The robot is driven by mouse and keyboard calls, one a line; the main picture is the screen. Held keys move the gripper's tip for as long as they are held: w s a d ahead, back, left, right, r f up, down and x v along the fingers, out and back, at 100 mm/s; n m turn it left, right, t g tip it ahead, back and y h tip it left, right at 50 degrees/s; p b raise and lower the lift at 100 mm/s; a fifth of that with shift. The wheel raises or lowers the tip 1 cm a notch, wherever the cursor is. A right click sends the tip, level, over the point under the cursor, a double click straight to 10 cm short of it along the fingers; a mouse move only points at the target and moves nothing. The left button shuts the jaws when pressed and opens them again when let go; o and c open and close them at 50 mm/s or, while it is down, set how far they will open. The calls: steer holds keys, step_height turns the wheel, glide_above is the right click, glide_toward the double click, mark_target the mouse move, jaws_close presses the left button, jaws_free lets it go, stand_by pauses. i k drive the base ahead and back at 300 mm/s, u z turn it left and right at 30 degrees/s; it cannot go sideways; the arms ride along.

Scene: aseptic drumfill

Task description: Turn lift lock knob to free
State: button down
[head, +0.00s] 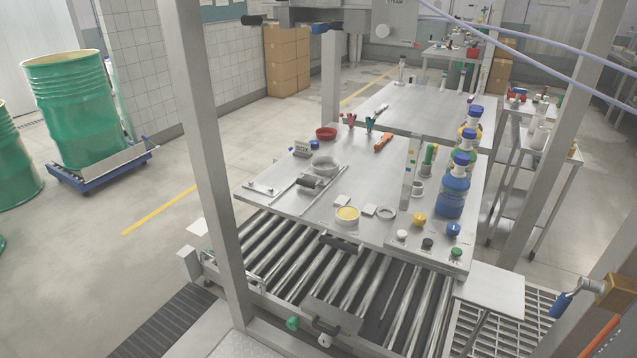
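No part in the head view is clearly marked as the lift lock knob. A green knob (292,323) and a white knob (325,340) sit low on the front of the roller conveyor frame. On the steel table's front right corner are small round knobs or caps: yellow (419,219), blue (453,230), white (402,236), black (428,243) and green (456,253). Any labels are too small to read, and I cannot tell which way a knob is set. My gripper is not in view.
The steel table (262,199) holds bowls, tools and blue bottles (453,198) above the rollers (300,255). Steel posts (208,150) frame the conveyor. A green drum (80,110) stands on a blue dolly.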

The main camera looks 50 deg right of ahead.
mark_target(419, 219)
steer(key=z, duration=0.25)
steer(key=i, duration=0.4)
steer(key=u, duration=1.45)
steer(key=k, duration=0.1)
steer(key=z, duration=2.85)
